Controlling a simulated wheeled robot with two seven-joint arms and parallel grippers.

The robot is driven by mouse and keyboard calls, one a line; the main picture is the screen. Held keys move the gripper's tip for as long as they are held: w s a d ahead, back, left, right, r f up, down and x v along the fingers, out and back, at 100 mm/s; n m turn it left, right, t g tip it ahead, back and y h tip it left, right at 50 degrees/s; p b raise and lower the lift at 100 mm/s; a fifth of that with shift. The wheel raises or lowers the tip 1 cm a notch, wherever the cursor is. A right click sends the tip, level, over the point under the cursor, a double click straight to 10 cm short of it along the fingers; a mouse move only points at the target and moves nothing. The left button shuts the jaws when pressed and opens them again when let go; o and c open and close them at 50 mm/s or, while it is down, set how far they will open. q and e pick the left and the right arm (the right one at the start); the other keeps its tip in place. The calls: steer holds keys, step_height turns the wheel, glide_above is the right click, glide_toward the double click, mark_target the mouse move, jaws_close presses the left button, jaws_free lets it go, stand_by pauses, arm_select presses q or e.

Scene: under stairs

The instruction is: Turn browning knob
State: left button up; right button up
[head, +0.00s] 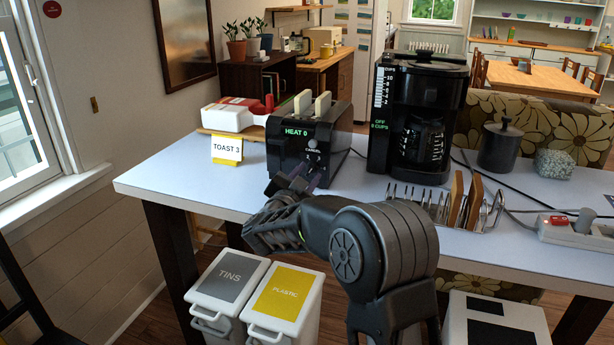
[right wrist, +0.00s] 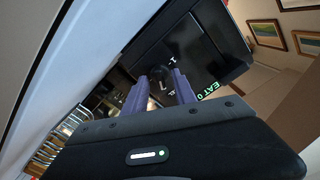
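The black toaster (head: 292,150) stands on the white table, with two bread slices (head: 312,104) in its top. Its green display (head: 296,132) reads HEAT 0. A light round button (head: 312,143) marked CANCEL is on its front. A card (head: 227,149) beside it reads TOAST 3. My right gripper (head: 300,179) is at the lower front of the toaster. In the right wrist view its two purple-grey fingers (right wrist: 160,92) are apart, pointing at the toaster's dark front panel (right wrist: 205,45). My left gripper is not in view.
A coffee maker (head: 418,115) stands right of the toaster. A metal rack (head: 450,205) with toast is in front of it. A red and white item (head: 232,115) lies behind the card. Bins (head: 285,297) stand below the front edge. The table's left end is clear.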

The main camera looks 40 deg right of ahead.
steer(key=v, duration=0.7)
steer(key=shift+s+a, duration=0.2)
steer(key=shift+a, duration=0.15)
